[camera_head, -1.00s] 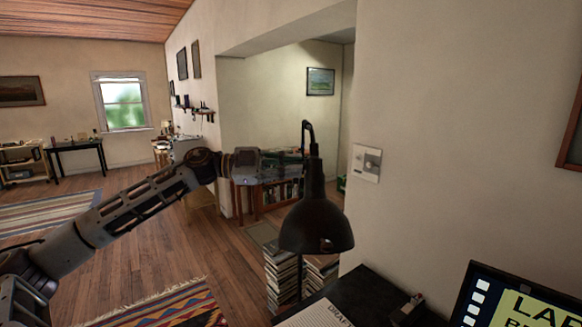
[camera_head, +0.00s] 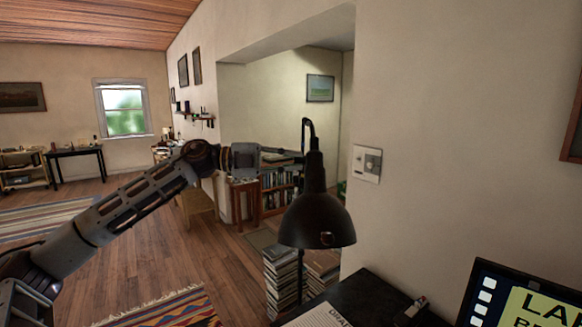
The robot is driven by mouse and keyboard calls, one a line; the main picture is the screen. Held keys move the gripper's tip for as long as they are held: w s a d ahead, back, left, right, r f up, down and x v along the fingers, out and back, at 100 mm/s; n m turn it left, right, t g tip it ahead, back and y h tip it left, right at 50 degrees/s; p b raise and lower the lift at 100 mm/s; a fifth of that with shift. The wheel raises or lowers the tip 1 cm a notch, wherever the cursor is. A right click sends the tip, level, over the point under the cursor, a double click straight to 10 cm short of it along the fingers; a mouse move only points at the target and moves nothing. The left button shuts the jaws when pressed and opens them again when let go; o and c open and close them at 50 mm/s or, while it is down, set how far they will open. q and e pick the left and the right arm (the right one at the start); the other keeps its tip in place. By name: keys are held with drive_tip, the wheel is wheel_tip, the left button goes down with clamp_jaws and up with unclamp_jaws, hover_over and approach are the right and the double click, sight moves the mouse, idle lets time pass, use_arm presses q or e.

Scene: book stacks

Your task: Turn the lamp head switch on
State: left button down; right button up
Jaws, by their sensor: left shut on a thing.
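The black desk lamp stands in the middle of the head view, its bell-shaped lamp head (camera_head: 317,222) hanging downward. My left arm reaches in from the left. My left gripper (camera_head: 285,156) is at the lamp's upper neck, above the shade and apart from the knob. It is shut on the lamp there, though its fingertips are small and partly hidden by the neck. My right gripper is not in view.
A black desk (camera_head: 375,292) with papers and a screen (camera_head: 520,300) is at lower right. Stacks of books (camera_head: 283,275) stand below the lamp. A wall switch plate (camera_head: 367,164) is right of the lamp. Open wooden floor lies to the left.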

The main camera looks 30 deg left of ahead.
use_arm(q)
drive_tip(key=shift+r+m+y+b, duration=0.15)
drive_tip(key=shift+m+b, duration=0.7)
drive_tip(key=shift+m, duration=1.7)
drive_tip(key=shift+f+m+y+b, duration=0.15)
drive_tip(key=shift+m+b, duration=0.65)
drive_tip(key=shift+m, duration=1.75)
drive_tip(key=c, duration=1.4)
unclamp_jaws()
drive_tip(key=shift+r, duration=0.1)
drive_tip(key=shift+o, duration=0.2)
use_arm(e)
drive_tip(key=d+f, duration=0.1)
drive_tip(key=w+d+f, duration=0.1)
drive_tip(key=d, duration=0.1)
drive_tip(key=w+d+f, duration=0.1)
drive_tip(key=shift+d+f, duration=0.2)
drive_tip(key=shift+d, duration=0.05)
use_arm(q)
drive_tip(key=shift+s+a, duration=0.15)
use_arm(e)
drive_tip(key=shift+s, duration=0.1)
use_arm(q)
drive_tip(key=shift+s+a, duration=0.1)
drive_tip(key=shift+a, duration=0.05)
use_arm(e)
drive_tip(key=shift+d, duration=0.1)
